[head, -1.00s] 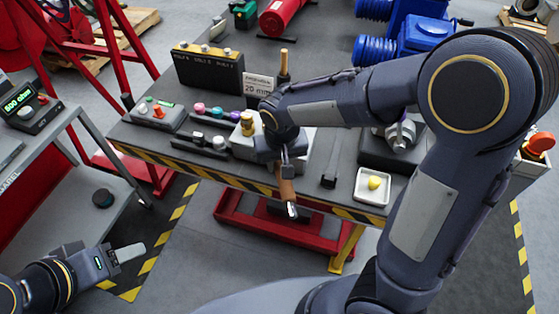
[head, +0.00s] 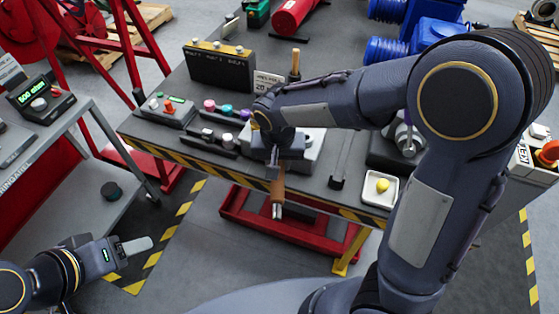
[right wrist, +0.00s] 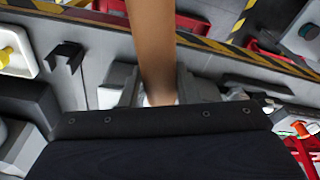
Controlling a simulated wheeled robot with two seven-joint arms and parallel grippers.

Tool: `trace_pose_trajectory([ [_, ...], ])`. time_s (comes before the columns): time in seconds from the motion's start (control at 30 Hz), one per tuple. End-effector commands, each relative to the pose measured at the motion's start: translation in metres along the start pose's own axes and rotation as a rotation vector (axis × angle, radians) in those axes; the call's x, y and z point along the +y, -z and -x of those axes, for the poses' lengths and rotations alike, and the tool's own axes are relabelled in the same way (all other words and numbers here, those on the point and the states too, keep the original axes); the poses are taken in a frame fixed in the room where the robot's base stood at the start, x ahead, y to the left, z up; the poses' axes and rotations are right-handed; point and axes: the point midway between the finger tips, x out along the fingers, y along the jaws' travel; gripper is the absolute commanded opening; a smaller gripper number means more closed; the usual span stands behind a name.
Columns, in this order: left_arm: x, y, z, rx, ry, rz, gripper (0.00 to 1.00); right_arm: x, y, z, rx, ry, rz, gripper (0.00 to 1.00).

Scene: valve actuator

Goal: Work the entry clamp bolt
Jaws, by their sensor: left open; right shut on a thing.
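My right gripper (head: 280,165) hangs over the front edge of the workbench (head: 165,143). It is shut on a tool with a brown handle (head: 278,187) and a silver end (head: 277,211) that points down in the head view. The brown handle also shows in the right wrist view (right wrist: 152,45), running up from between the jaws. A light grey box (head: 313,148) stands on the bench behind the gripper, partly hidden by it. I cannot make out the entry clamp bolt. My left gripper (head: 135,246) is open and empty at lower left, over the floor.
A white tray with a yellow item (head: 383,186) sits at the bench's front right. A control box (head: 165,110), a rack of coloured knobs (head: 220,138) and a black block (head: 220,65) stand left and behind. A grey side table (head: 75,170) is at left.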

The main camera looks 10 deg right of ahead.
Motion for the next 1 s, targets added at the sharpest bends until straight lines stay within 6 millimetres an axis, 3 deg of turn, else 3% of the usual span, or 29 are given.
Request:
trace_pose_trajectory([
  [1.0, 0.0, 0.001, 0.001, 0.0, 0.0, 0.0, 0.55, -0.024, 0.003, 0.001, 0.004, -0.024, -0.183, 0.0],
])
